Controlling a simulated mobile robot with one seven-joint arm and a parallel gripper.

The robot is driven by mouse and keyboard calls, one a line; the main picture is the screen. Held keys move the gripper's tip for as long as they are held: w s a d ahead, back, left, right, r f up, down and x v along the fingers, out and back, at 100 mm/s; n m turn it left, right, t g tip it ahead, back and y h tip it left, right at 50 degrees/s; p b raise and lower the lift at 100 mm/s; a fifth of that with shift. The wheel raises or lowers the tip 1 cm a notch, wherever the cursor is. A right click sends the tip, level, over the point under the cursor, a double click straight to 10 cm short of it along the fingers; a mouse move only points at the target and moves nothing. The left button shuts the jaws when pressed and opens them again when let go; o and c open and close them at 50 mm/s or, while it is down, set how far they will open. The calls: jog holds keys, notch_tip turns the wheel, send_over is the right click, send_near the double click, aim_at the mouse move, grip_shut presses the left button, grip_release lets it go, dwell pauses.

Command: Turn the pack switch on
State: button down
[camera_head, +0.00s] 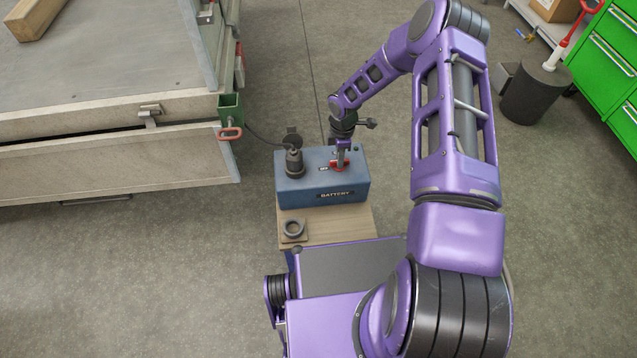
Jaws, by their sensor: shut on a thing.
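The blue battery pack (300,191), marked "BATTERY", sits on a small wooden stand in front of me. On its top at the right is the red pack switch (333,168), with a small white label (323,169) beside it. My gripper (341,162) reaches down from above and is shut on the red switch. The fingers cover part of the switch, so its exact setting cannot be told. A dark plug or connector (294,161) stands on the left of the pack's top, with a cable running left from it.
The wooden stand (340,226) holds a dark ring part (293,229) at its front left. A trailer bed (110,165) with a green bracket (231,108) is at the left. A dark bin (535,95) and green drawers (610,60) stand at the right. The floor between is clear.

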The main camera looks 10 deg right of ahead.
jog(key=m, duration=0.5)
dwell(0.3)
jog(key=m, duration=0.4)
jog(key=shift+m, duration=0.7)
